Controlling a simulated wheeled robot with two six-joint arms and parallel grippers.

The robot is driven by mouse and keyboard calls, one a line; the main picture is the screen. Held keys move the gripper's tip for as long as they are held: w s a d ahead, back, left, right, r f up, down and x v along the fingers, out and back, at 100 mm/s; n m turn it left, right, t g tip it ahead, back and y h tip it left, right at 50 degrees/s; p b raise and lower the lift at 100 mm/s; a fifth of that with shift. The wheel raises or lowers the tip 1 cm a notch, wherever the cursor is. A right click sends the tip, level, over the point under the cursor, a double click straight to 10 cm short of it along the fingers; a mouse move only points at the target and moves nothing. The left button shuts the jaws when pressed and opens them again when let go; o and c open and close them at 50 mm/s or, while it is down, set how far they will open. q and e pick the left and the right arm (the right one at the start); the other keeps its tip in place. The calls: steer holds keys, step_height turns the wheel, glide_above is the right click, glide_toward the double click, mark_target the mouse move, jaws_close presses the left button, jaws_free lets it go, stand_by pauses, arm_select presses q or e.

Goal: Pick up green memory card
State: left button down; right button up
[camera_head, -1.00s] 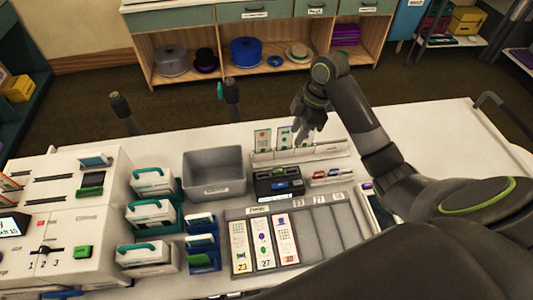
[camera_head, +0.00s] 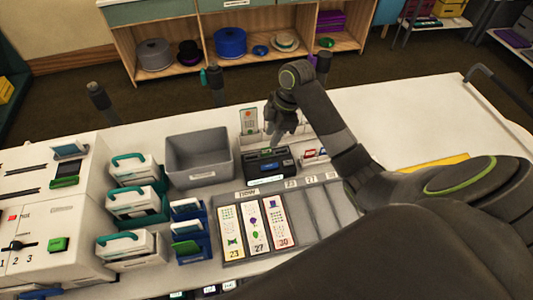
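I cannot single out the green memory card with certainty. A small green patch (camera_head: 265,151) shows on the black device (camera_head: 267,165) at the table's middle. Small red-and-white cards (camera_head: 310,154) stand in a white holder just right of the device, partly hidden by my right arm. A larger green piece (camera_head: 185,248) sits in a blue holder further left. My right gripper (camera_head: 281,137) points down at the back edge of the black device; its fingers are small and dark, and I see nothing clearly held. My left gripper is not in view.
A grey bin (camera_head: 228,166) stands left of the device. Teal-handled white boxes (camera_head: 132,203) stand beside the white machine (camera_head: 85,225). A tray with picture strips (camera_head: 231,234) lies in front. Upright cards (camera_head: 248,121) stand behind.

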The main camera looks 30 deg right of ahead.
mark_target(267, 148)
steer(key=shift+a+f+p, duration=0.25)
steer(key=shift+f+p, duration=0.1)
steer(key=shift+f, duration=0.2)
steer(key=p+x, duration=0.1)
steer(key=x, duration=0.2)
steer(key=shift+s+a+f, duration=0.15)
steer(key=shift+f, duration=0.1)
steer(key=shift+a+f, duration=0.1)
steer(key=shift+f, duration=0.3)
steer(key=shift+c, duration=0.3)
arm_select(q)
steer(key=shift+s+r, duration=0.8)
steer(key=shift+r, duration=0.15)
arm_select(e)
jaws_close()
